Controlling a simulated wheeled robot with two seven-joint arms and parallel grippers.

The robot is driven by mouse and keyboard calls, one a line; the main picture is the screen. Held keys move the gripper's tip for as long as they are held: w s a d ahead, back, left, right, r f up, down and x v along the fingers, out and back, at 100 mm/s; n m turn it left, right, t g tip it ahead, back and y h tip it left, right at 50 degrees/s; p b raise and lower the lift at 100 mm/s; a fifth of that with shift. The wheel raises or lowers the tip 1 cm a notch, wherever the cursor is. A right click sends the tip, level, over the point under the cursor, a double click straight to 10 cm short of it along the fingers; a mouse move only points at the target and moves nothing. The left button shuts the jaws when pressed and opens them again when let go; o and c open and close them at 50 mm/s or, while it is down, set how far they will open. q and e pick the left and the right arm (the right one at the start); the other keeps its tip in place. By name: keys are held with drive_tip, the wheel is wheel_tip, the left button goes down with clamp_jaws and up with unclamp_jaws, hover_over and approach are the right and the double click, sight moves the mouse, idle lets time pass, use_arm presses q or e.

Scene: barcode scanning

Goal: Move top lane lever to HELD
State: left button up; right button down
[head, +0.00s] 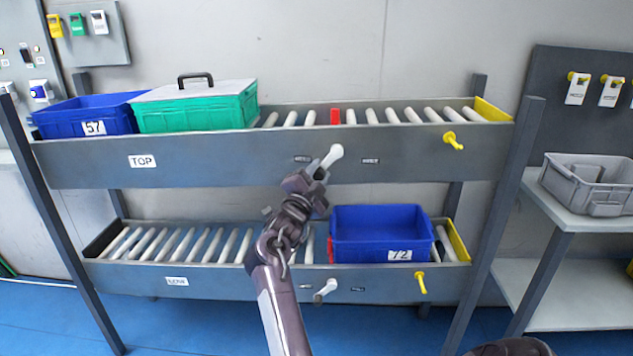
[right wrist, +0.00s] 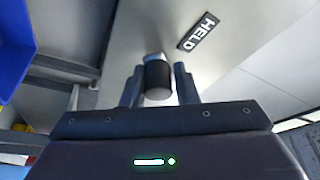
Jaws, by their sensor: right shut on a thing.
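The top lane lever (head: 333,154) is white and sits on the front face of the top lane (head: 232,160). It slopes down and to the left from its upper end. My right gripper (head: 314,182) is shut on its lower end. In the right wrist view the lever's dark grip (right wrist: 158,79) sits between the fingers of my right gripper (right wrist: 158,90). A HELD label (right wrist: 197,31) shows beside it in that view. In the head view small labels flank the lever, a left one (head: 302,159) and a right one (head: 371,161), too small to read. My left gripper is not in view.
The top lane holds a blue bin 57 (head: 60,122), a green lidded crate (head: 205,112) and a red stop (head: 335,117). The lower lane holds blue bin 72 (head: 365,250) and a white lever (head: 325,290). Yellow knobs (head: 453,140) sit at the right. A grey tray (head: 560,190) stands on the right bench.

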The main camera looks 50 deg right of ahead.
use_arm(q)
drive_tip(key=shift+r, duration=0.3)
use_arm(e)
drive_tip(key=shift+s+d+f+m+g, duration=0.1)
drive_tip(key=shift+d+f+m+g, duration=0.05)
drive_tip(key=shift+m+g, duration=0.2)
drive_tip(key=c, duration=1.5)
unclamp_jaws()
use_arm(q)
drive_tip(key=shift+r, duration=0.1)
use_arm(e)
drive_tip(key=o, duration=0.3)
drive_tip(key=shift+d, duration=0.1)
